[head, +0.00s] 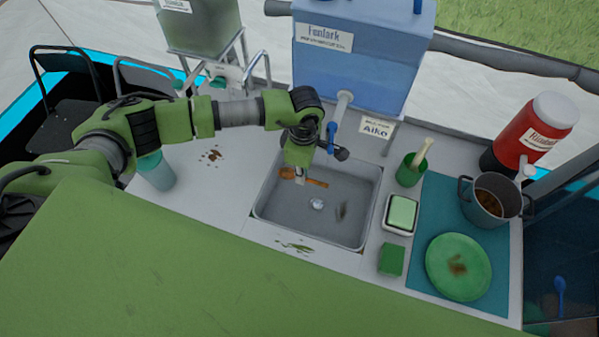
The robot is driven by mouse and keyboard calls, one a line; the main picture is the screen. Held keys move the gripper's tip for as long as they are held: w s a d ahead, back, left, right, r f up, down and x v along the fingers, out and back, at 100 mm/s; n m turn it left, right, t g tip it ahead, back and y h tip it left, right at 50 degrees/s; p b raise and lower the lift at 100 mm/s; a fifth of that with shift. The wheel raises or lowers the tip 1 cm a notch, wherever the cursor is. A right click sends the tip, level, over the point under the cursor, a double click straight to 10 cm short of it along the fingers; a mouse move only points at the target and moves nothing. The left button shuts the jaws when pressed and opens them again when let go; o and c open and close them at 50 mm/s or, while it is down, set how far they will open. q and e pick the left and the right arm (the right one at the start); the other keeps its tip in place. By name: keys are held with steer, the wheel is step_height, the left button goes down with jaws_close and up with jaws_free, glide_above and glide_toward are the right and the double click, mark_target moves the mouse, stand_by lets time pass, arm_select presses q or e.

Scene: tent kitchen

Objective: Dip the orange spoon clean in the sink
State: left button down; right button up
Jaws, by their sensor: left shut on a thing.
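The orange spoon (314,182) lies roughly level over the back left part of the sink (273,212). My left gripper (299,178) points down over the sink and is shut on the spoon. The fingers hide part of the spoon. I cannot tell how deep in the basin the spoon is. The grey sink has a pale drain spot and a dark smear on its floor. My right gripper is not in view.
A blue water tank (354,62) with a tap stands behind the sink. To the right are a soap dish (400,213), a green sponge (391,260), a green cup (411,170), a green plate (458,267) and a pot (491,203). A teal cup (156,171) stands left.

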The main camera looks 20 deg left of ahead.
arm_select(q)
steer(key=shift+w+d+f+b, duration=0.15)
steer(key=shift+f+b, duration=1.55)
steer(key=shift+f, duration=1.15)
steer(key=shift+w+a+f+b, duration=0.15)
steer(key=shift+f+b, duration=1.5)
steer(key=shift+f, duration=1.15)
steer(key=shift+d, duration=0.1)
steer(key=shift+r, duration=0.1)
step_height(320, 180, up, 11)
steer(key=p, duration=0.7)
